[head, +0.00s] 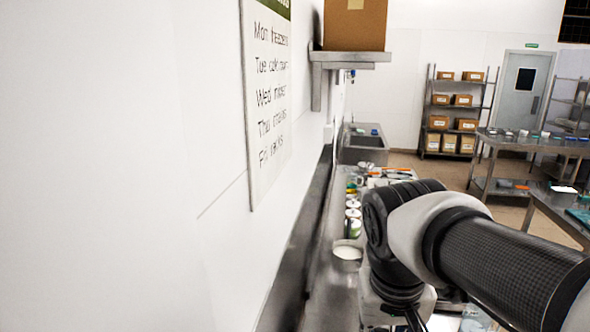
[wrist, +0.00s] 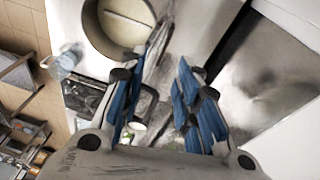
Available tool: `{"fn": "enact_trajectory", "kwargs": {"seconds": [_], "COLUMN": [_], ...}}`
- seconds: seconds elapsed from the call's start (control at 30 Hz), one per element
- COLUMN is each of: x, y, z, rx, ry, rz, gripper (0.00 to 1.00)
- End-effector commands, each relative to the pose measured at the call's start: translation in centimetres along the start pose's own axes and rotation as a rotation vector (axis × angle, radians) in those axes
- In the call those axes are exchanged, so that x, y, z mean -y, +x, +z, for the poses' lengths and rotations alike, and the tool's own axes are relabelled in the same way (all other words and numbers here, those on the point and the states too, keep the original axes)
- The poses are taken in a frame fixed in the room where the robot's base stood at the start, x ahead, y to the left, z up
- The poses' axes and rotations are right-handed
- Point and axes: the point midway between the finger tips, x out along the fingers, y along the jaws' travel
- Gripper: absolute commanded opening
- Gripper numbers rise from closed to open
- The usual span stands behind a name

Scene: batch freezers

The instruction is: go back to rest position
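My gripper (wrist: 157,85) shows in the wrist view with its blue fingers spread apart. The gap between them holds nothing that I can see. In the head view my arm comes in from the right and bends down over the left counter. There the gripper is cut off by the bottom edge.
In the wrist view a round vessel (wrist: 90,28) is beyond the left finger, with a clear bottle (wrist: 64,62) nearby. In the head view a white wall board (head: 265,95) and wall shelf (head: 350,57) are left of my arm. Several cans (head: 353,215) stand on the counter.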

Motion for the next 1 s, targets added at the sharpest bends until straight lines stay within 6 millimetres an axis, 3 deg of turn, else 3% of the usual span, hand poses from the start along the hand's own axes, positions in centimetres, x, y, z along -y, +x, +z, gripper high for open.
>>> {"fn": "enact_trajectory", "kwargs": {"seconds": [0.03, 0.2, 0.4, 0.6, 1.0], "x": [-0.2, -0.5, -0.4, -0.3, -0.2], "y": [1.8, 5.6, 9.7, 11.3, 11.2], "z": [2.0, 7.4, 11.9, 13.5, 13.6], "rx": [-0.029, -0.113, -0.196, -0.231, -0.231], "ry": [-0.003, -0.027, -0.049, -0.058, -0.06], "rz": [-0.016, -0.065, -0.098, -0.108, -0.109], "gripper": [0.3, 0.3, 0.3, 0.3, 0.3]}}
